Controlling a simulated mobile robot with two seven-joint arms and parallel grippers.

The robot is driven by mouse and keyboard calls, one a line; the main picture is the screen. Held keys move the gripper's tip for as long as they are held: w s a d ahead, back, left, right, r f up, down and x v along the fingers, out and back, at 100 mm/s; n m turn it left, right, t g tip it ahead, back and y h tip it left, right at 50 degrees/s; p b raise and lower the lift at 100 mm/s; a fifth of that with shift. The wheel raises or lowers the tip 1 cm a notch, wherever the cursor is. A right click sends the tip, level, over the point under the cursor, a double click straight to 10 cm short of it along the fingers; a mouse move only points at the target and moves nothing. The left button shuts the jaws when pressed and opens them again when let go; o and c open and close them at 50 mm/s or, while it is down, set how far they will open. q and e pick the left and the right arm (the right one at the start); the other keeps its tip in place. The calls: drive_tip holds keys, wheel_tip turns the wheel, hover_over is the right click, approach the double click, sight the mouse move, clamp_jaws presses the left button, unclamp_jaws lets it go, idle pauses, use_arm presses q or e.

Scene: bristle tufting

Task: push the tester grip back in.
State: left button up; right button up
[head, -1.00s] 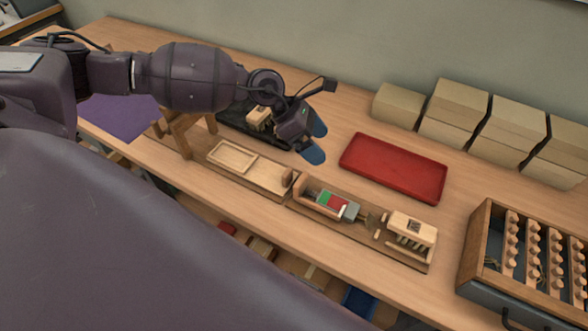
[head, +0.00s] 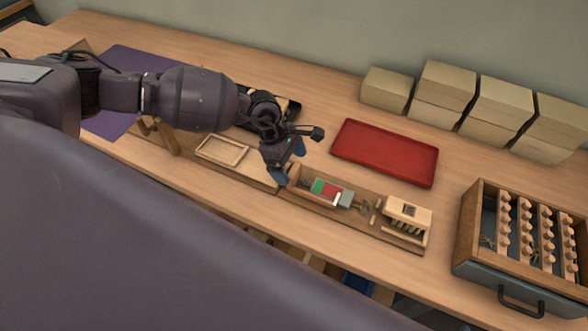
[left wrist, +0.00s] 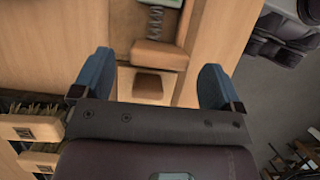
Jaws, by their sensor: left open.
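The tester lies along the front of the bench, with a green and red scale (head: 326,190), a metal end and a wooden end block (head: 294,173). In the left wrist view, a spring (left wrist: 155,18) runs to this end block (left wrist: 158,54). A smaller wooden block, seemingly the grip (left wrist: 148,85), stands just outside it, with a small gap between. My left gripper (head: 289,163) is open, its blue fingers pointing down on either side of the grip, not visibly touching it. In the head view my gripper hides the grip. My right gripper is out of view.
A wooden block with bristles (head: 407,214) stands at the tester's right end. A shallow wooden tray (head: 222,150) lies left of the gripper. A red tray (head: 385,152) lies behind, before stacked boxes (head: 443,92). A pegged drawer (head: 520,240) stands at right.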

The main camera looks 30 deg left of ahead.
sight(293, 168)
use_arm(q)
drive_tip(key=shift+x, duration=1.5)
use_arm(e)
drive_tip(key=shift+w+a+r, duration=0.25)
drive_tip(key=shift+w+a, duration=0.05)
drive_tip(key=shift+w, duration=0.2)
